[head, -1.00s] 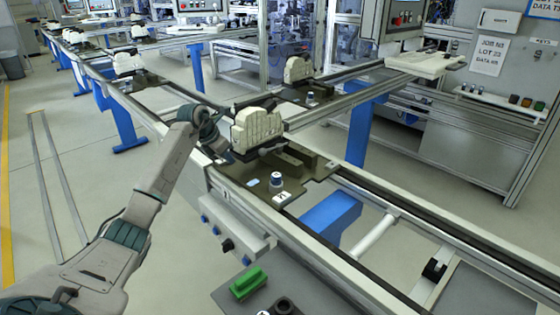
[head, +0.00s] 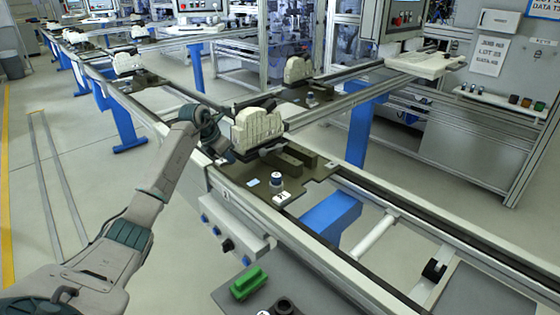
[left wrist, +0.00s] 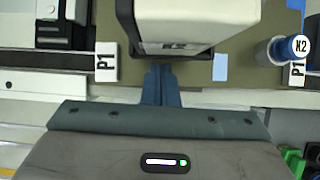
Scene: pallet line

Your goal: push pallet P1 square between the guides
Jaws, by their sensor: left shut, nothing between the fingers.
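Pallet P1 (head: 240,171) is a dark olive plate on the near conveyor. It carries a cream block (head: 258,128) in a dark holder and a blue-capped cylinder (head: 276,180). In the left wrist view the plate (left wrist: 240,88) shows with P1 labels (left wrist: 106,62). The near guide rail (head: 238,211) runs along the plate's left side. My left gripper (head: 226,155) is at the plate's left edge by the block. In the left wrist view its shut fingers (left wrist: 161,72) point at the plate's edge, below the block; contact is unclear. How square the pallet sits is unclear. My right gripper is out of view.
Another pallet with a block (head: 298,70) stands on the line behind. A far rail (head: 440,225) and a white roller (head: 375,235) lie to the right. A green object (head: 248,283) is on the grey surface in front. Open floor lies at left.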

